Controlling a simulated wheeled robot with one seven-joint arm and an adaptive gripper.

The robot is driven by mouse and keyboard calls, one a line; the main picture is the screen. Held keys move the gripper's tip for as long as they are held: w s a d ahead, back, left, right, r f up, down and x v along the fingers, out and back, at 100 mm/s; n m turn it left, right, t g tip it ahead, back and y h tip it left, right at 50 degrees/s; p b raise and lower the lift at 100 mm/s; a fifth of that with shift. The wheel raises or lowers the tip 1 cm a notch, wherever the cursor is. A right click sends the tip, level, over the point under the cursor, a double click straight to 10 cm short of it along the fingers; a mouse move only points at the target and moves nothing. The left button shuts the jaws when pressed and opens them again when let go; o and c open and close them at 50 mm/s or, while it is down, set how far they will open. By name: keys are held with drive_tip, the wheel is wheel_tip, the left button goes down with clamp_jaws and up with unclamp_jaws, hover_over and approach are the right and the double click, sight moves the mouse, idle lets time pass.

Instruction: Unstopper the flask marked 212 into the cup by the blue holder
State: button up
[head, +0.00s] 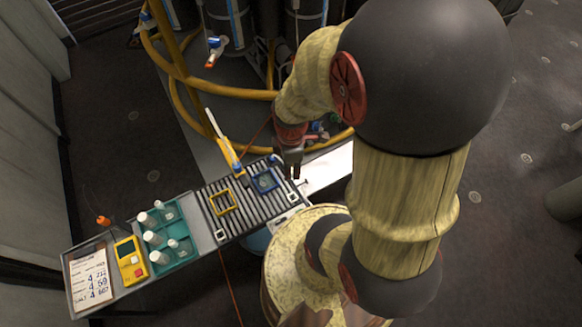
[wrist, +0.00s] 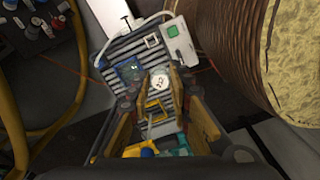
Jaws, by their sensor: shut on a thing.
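My gripper (head: 291,172) is over the right end of the ribbed tray, just right of the blue holder (head: 265,181). In the wrist view my gripper (wrist: 159,82) is shut on a round white-topped piece (wrist: 158,80) with dark marks that I cannot read surely. Whether this is a stopper alone or the top of a whole flask is hidden. The blue holder (wrist: 130,70) shows left of the fingertips, with something pale or glassy in it. I cannot pick out a separate cup. White-topped flasks (head: 152,237) stand in the teal rack (head: 184,262); their marks are too small to read.
A yellow square holder (head: 223,202) sits left of the blue one on the ribbed tray. A yellow device (head: 130,261) and a written sheet (head: 90,281) lie at the bench's left end. A white box with a green panel (wrist: 178,42) is at the tray's far end. Yellow hoses (head: 178,70) curve behind.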

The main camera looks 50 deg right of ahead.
drive_tip(key=shift+r, duration=0.35)
drive_tip(key=f+b, duration=0.4)
drive_tip(key=f, duration=0.3)
drive_tip(key=w+d+f+b, duration=0.1)
drive_tip(key=f+b, duration=0.3)
drive_tip(key=f, duration=0.4)
drive_tip(key=d+f+b, duration=0.1)
drive_tip(key=f+b, duration=0.3)
drive_tip(key=f, duration=0.4)
drive_tip(key=shift+w+d+b, duration=0.2)
drive_tip(key=shift+w+b, duration=0.05)
drive_tip(key=shift+b, duration=0.15)
drive_tip(key=shift+r, duration=0.1)
